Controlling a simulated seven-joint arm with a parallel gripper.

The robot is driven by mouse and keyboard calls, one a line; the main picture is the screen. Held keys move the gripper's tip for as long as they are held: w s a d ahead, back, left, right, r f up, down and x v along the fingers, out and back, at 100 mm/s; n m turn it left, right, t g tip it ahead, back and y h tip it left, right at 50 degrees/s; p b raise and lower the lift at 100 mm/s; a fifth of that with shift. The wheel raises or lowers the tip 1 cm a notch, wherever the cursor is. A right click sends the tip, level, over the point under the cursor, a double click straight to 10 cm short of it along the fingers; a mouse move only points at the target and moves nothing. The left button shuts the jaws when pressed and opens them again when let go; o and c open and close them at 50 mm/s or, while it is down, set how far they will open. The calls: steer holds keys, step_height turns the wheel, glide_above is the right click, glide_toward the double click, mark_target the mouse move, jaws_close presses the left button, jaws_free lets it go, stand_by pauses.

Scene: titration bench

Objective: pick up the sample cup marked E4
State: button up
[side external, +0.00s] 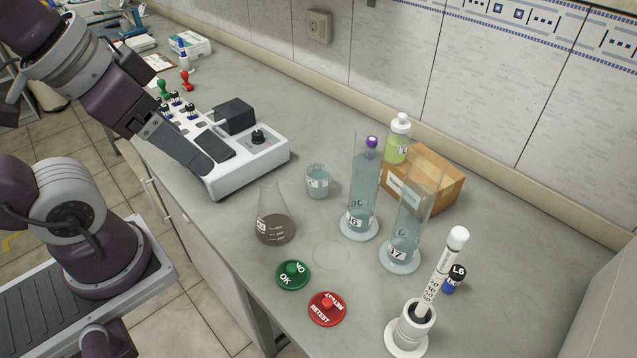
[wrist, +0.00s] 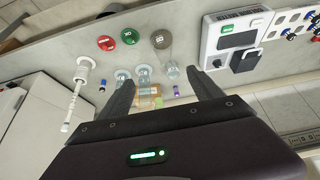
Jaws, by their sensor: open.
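No marking E4 can be read in either view. Several small sample cups (side external: 175,98) with dark or blue parts sit on the left end of the white instrument in the side view. They show at the top right of the wrist view (wrist: 283,18), too small to read. One lone blue cup (side external: 453,280) with a black cap reads L6 and stands at the right. It appears as a small blue spot in the wrist view (wrist: 102,86). My gripper (wrist: 158,76) is open and empty, above the bench. In the side view its fingers (side external: 190,150) hide part of the instrument.
The white instrument (side external: 262,160) has a dark block and knob. A flask (side external: 275,228), a beaker (side external: 318,183), tall cylinders (side external: 362,200) and a tube in a holder (side external: 412,330) stand rightward. Green OK (side external: 292,275) and red RETEST (side external: 327,308) discs lie in front. A cardboard box (side external: 440,185) stands behind.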

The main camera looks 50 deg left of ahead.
steer(key=w+d+r+n+g+h, duration=0.25)
steer(key=w+r+n+h, duration=0.25)
steer(key=w+n+h, duration=0.6)
steer(key=w+a+n+t+y, duration=0.1)
steer(key=w+a+n+t, duration=0.2)
steer(key=w+a+n, duration=0.55)
steer(key=n+t, duration=0.3)
steer(key=n, duration=0.3)
glide_above(327, 175)
steer(key=s+a, duration=0.7)
steer(key=s, duration=0.1)
step_height(327, 175, down, 24)
steer(key=shift+g, duration=0.35)
steer(key=x, duration=1.2)
steer(key=shift+s+f, duration=0.15)
steer(key=shift+f, duration=0.1)
steer(key=shift+w+d+f, duration=0.15)
steer(key=shift+w+d, duration=0.1)
steer(key=shift+w, duration=0.05)
steer(key=c, duration=1.5)
